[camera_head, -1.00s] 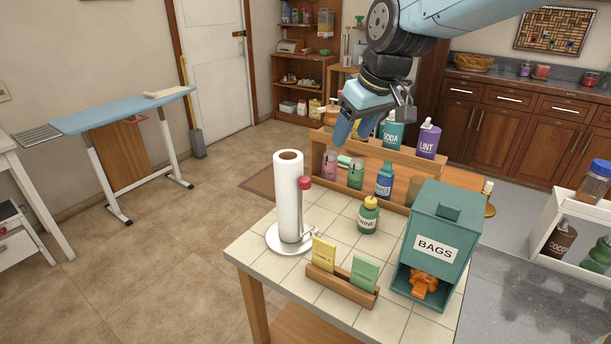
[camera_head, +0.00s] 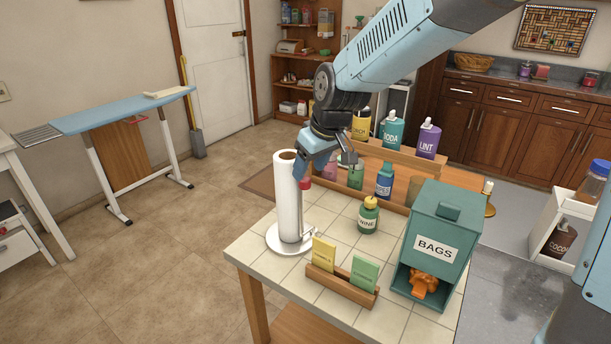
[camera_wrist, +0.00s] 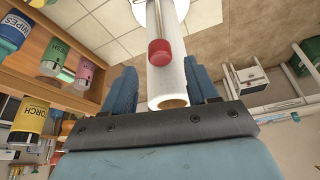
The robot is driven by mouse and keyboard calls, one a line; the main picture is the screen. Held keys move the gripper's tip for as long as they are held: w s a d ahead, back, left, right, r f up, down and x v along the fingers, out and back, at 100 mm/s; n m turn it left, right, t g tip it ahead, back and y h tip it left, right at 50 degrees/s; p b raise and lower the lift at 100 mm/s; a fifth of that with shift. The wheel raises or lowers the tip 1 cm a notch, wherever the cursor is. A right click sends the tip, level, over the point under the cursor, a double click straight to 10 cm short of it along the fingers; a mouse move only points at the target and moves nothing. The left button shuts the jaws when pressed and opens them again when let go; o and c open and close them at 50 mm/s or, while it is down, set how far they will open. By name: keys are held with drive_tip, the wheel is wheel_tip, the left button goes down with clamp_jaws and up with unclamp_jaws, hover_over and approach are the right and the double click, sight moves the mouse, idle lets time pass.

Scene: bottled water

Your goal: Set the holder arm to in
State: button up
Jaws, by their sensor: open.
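A white paper towel roll (camera_head: 288,205) stands upright on a round white holder base (camera_head: 274,239) at the table's left corner. The holder arm is a thin rod with a red knob (camera_head: 306,183), on the roll's right side. In the wrist view the red knob (camera_wrist: 160,52) and rod lie in front of the roll (camera_wrist: 172,85). My gripper (camera_head: 300,172) is above and beside the roll's top, pointing down. In the wrist view its blue fingers (camera_wrist: 162,92) are apart, with the roll's top end showing between them. It holds nothing.
A tiered wooden rack of labelled bottles (camera_head: 400,152) stands behind. A green bottle (camera_head: 368,215), a card holder (camera_head: 341,286) and a teal BAGS box (camera_head: 436,245) share the tiled table. Open floor (camera_head: 150,270) lies to the left.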

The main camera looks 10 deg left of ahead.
sight(306, 178)
drive_tip(key=shift+x, duration=1.9)
drive_tip(key=shift+d, duration=0.15)
drive_tip(key=c, duration=1.1)
